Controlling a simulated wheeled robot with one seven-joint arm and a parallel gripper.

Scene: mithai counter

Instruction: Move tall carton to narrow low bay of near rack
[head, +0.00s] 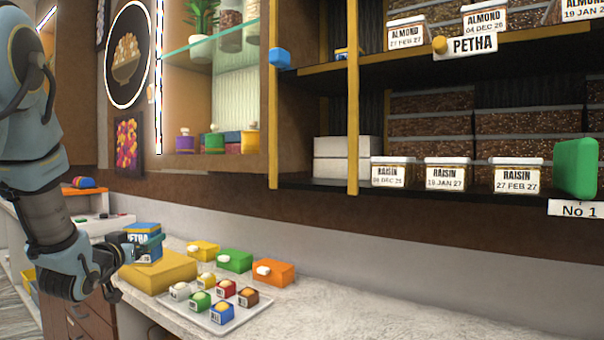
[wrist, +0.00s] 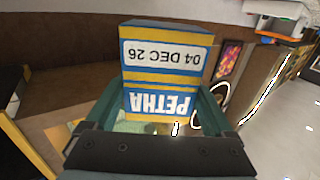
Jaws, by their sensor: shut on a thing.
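My gripper (head: 146,243) is shut on a blue and yellow carton (head: 148,229) labelled PETHA, at the lower left of the head view. In the wrist view the carton (wrist: 165,75) sits between both fingers, its label upside down and reading 04 DEC 26. In the head view it is just above or against a yellow box (head: 160,276); I cannot tell if they touch. The near rack (head: 353,95) has yellow posts and dark shelves at the right. Its narrow low bay (head: 310,187) lies left of the front post, with white boxes (head: 335,168) toward its right and back.
RAISIN tubs (head: 445,176) line the low shelf right of the post. A green block (head: 576,168) stands at its right end. A blue block (head: 279,58) protrudes from the upper shelf's left. A tray (head: 238,322) of small boxes and several coloured boxes (head: 272,272) occupy the counter, clear at right.

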